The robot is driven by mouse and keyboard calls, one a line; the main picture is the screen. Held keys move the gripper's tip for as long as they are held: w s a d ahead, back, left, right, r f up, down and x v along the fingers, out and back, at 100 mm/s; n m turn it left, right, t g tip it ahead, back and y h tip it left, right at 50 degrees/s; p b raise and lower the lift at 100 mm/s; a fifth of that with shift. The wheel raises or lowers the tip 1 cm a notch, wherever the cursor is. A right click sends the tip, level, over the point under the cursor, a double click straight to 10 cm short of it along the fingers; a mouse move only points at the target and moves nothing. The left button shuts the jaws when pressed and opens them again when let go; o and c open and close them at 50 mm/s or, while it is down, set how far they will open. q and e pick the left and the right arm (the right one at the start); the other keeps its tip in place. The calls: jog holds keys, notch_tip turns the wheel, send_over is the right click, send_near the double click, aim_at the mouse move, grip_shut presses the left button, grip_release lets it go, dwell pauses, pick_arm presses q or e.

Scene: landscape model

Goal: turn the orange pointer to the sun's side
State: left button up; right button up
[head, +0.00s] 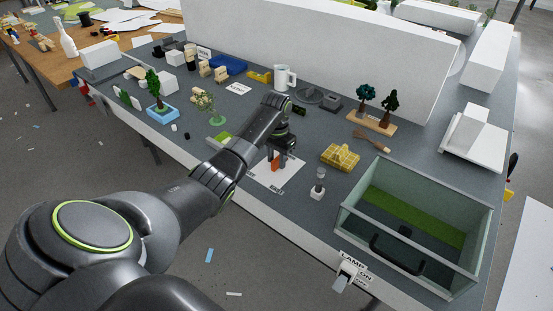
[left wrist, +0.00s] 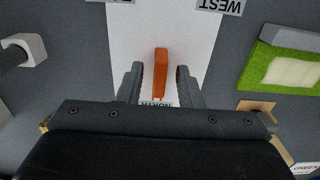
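The orange pointer (head: 276,164) stands on a white sheet (head: 283,182) near the front of the table. In the left wrist view the pointer (left wrist: 161,65) runs up the picture between the two fingers of my left gripper (left wrist: 159,82). A gap shows on each side of it, so the gripper is open around it. In the head view my left gripper (head: 282,157) reaches down over the sheet and partly hides the pointer. My right gripper is not in view. I cannot tell which side is the sun's.
A small post on a white block (head: 318,187) and a yellow basket (head: 341,157) stand right of the sheet. A glass-walled box (head: 345,222) and a LAMP switch (head: 347,273) are at the front right. Model trees (head: 366,92) and a white wall (head: 330,55) stand behind.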

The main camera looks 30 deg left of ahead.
pick_arm(q)
jog(key=shift+f, duration=0.25)
grip_shut()
jog(key=shift+r, duration=0.1)
